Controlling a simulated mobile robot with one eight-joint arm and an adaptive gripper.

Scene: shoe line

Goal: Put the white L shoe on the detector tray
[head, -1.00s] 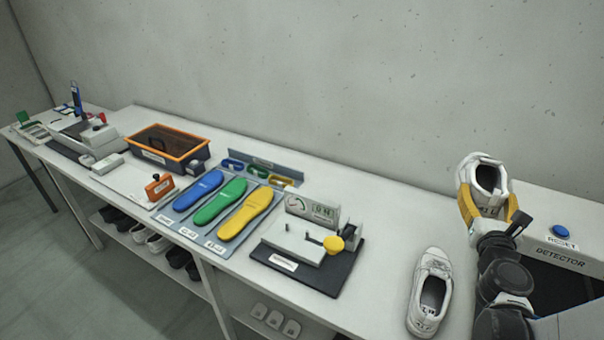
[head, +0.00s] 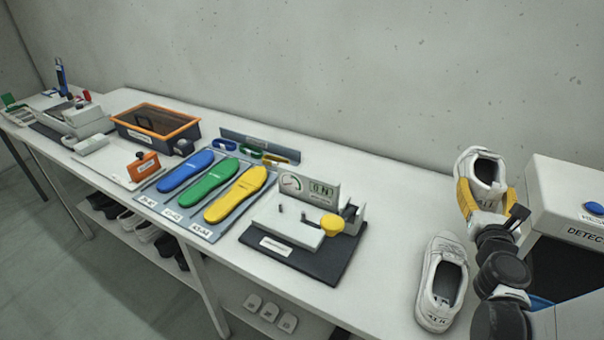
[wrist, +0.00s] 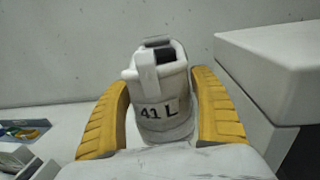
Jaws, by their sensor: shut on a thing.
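A white shoe (head: 478,172) is held upright by my gripper (head: 486,202), whose yellow fingers press on both sides of its heel. In the wrist view the shoe (wrist: 158,85) carries a "41 L" label on its heel, between the fingers of my gripper (wrist: 162,115). It is beside the detector (head: 566,205), to its left. The detector's grey-white housing (wrist: 270,80) also shows at the right of the wrist view. Inside the detector's dark opening a bit of blue shows at the bottom; the tray itself is mostly hidden by my arm.
A second white shoe (head: 442,283) stands on the bench (head: 385,190) close left of my arm. A gauge fixture (head: 300,235), coloured insoles (head: 205,185) and an orange-rimmed bin (head: 157,130) lie farther left. The wall is behind.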

